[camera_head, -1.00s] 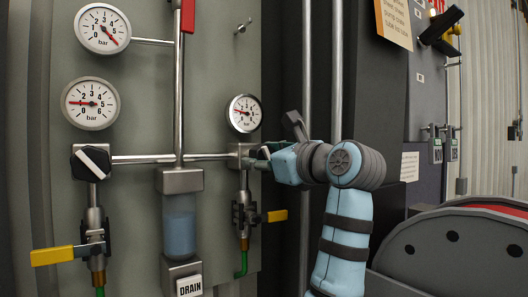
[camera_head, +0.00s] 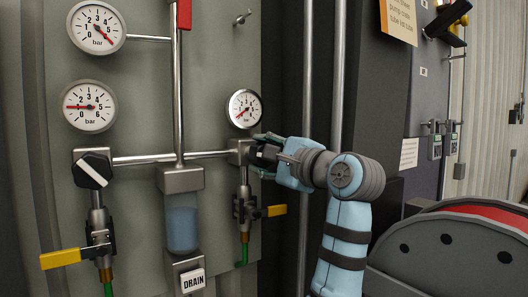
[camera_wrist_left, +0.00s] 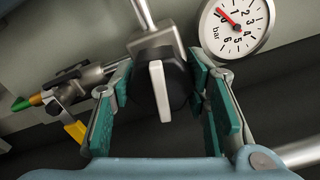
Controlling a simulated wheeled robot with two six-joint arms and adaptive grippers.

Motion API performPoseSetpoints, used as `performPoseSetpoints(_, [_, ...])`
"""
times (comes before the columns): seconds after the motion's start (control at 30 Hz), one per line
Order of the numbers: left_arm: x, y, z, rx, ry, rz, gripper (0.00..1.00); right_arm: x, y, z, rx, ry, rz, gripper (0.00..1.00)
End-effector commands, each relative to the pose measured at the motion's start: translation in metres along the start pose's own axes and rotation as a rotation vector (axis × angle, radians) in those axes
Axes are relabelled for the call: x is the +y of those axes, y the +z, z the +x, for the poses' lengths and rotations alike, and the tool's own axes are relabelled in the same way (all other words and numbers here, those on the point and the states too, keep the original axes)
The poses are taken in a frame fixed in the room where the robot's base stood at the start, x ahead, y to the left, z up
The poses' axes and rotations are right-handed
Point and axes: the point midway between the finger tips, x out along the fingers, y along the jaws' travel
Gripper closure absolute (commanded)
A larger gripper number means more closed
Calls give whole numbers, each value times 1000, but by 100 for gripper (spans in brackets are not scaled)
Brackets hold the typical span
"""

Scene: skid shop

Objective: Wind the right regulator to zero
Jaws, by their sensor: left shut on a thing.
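The right regulator (camera_head: 238,147) sits on the pipe under the small right gauge (camera_head: 244,108). In the left wrist view its black knob (camera_wrist_left: 177,92) with a white bar (camera_wrist_left: 159,90) lies between the green pads of my left gripper (camera_wrist_left: 162,100). My left gripper (camera_head: 259,153) is shut on this knob; in the head view it hides the knob's face. The right gauge's red needle points down-left in the head view, near the low end; the gauge also shows in the left wrist view (camera_wrist_left: 237,26), needle near 0. My right gripper is not in view.
The left regulator knob (camera_head: 92,169) and two larger gauges, upper (camera_head: 97,27) and lower (camera_head: 89,106), are on the left. A yellow-handled valve (camera_head: 275,210) hangs below the right regulator. A glass bowl (camera_head: 181,225) stands between. A dark reel (camera_head: 450,255) is lower right.

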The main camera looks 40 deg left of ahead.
Motion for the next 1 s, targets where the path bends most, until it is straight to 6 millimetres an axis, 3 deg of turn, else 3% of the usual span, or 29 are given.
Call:
performPoseSetpoints(0.33, [0,0,0,-4,-1,-144,86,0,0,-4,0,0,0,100])
performPoseSetpoints(0.83, [0,0,0,-5,-1,-166,86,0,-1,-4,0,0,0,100])
performPoseSetpoints(0.87, [0,0,0,-5,-1,-166,56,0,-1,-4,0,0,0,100])
performPoseSetpoints(1.0, [0,0,0,-5,-1,-165,37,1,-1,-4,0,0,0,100])
